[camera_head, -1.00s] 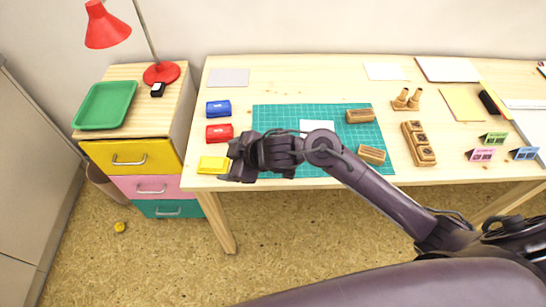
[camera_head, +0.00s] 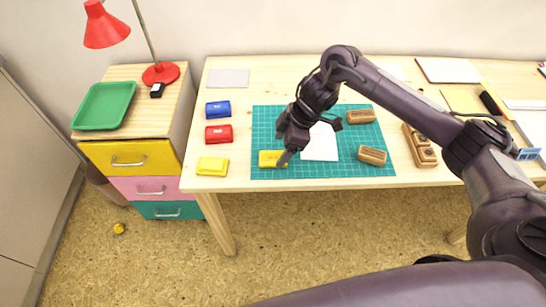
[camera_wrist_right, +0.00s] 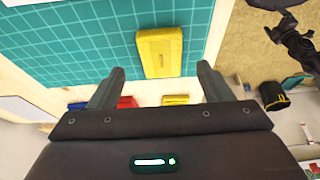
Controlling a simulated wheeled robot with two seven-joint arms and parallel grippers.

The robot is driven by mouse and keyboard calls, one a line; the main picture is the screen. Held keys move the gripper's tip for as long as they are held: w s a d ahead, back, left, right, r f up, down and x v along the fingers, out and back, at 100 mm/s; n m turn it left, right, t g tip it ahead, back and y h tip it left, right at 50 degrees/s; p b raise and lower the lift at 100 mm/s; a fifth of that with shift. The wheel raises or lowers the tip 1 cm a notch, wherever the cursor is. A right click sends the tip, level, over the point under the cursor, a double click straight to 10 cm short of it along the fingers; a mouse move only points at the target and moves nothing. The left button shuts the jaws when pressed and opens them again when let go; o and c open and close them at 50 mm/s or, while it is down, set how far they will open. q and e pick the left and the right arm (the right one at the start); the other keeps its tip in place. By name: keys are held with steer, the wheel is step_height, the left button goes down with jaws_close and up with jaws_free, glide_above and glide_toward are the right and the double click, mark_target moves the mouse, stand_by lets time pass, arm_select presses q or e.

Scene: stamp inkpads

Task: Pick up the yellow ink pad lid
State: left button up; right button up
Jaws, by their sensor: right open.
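A yellow lid-like piece (camera_head: 269,159) lies on the green cutting mat near its front left edge. It also shows in the right wrist view (camera_wrist_right: 160,52), just beyond and between the fingertips. A second yellow ink pad piece (camera_head: 212,167) lies on the bare table to its left; it shows partly in the wrist view (camera_wrist_right: 175,100). My right gripper (camera_head: 283,148) is open and empty, close to the piece on the mat; one finger overlaps its right end in the head view. Contact cannot be told. A dark arm part, seemingly my left gripper (camera_wrist_right: 292,40), shows at the wrist view's upper right.
A red ink pad (camera_head: 219,134) and a blue ink pad (camera_head: 218,109) stand behind on the left. White paper (camera_head: 321,145) and wooden stamps (camera_head: 372,156) lie on the mat (camera_head: 330,174) to the right. The front table edge is close to the yellow pieces.

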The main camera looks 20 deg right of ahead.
mark_target(273, 158)
steer(key=shift+x, duration=1.8)
steer(key=shift+s+a, duration=0.1)
steer(key=c, duration=1)
steer(key=shift+r, duration=0.15)
steer(key=shift+c, duration=0.2)
